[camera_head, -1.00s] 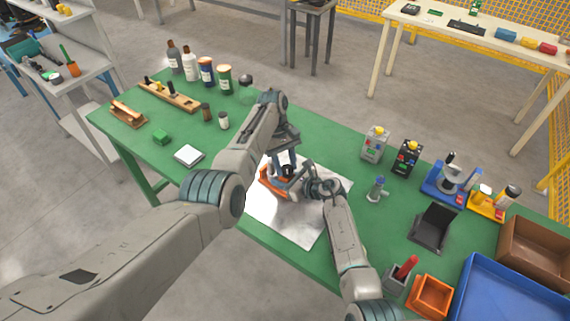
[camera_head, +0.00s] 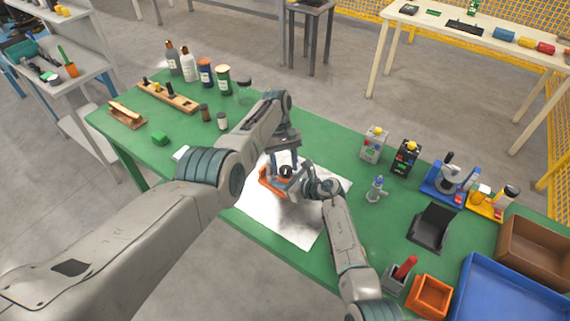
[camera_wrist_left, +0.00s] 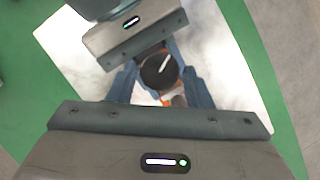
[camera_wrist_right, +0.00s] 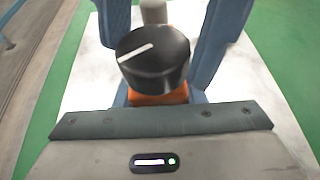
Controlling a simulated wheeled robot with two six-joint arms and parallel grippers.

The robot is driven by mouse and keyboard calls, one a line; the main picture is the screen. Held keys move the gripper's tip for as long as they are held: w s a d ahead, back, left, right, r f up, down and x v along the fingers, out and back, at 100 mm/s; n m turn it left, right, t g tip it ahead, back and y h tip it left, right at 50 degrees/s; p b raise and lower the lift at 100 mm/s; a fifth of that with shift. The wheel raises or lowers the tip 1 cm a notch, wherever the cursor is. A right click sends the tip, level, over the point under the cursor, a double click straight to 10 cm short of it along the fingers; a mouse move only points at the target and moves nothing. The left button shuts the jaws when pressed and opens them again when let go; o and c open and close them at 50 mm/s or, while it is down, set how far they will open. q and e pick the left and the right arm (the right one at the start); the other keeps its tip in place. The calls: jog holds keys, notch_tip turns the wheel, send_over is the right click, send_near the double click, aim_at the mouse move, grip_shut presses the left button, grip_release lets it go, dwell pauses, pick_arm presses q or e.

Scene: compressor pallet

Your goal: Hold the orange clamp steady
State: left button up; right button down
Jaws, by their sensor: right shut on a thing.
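The orange clamp (camera_head: 268,179) lies on the white sheet (camera_head: 300,228); its orange part also shows under a black knob in the right wrist view (camera_wrist_right: 160,98). The round black knob (camera_wrist_right: 153,58) has a white line on top. My right gripper (camera_head: 296,188) comes in from the right, low down, and is shut on the clamp; the exact contact is mostly hidden. My left gripper (camera_wrist_left: 160,82) reaches down from above. Its blue fingers stand open on either side of the knob, which also shows in the head view (camera_head: 286,171).
Bottles and a wooden rack (camera_head: 168,97) are at the back left.

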pick_arm(q)
jog(key=shift+o, duration=1)
jog(key=v, duration=0.7)
jog(key=shift+r, duration=0.2)
jog(key=shift+w+a, duration=0.1)
jog(key=s+a+r+n+t+h, duration=0.2)
jog(key=a+r+n+h, duration=0.15)
jog(key=n, duration=0.65)
jog(key=shift+t+y, duration=0.25)
jog(key=shift+t, duration=0.05)
jog(key=x, duration=1.1)
jog(key=shift+w+f, duration=0.1)
jog(key=shift+f, duration=0.05)
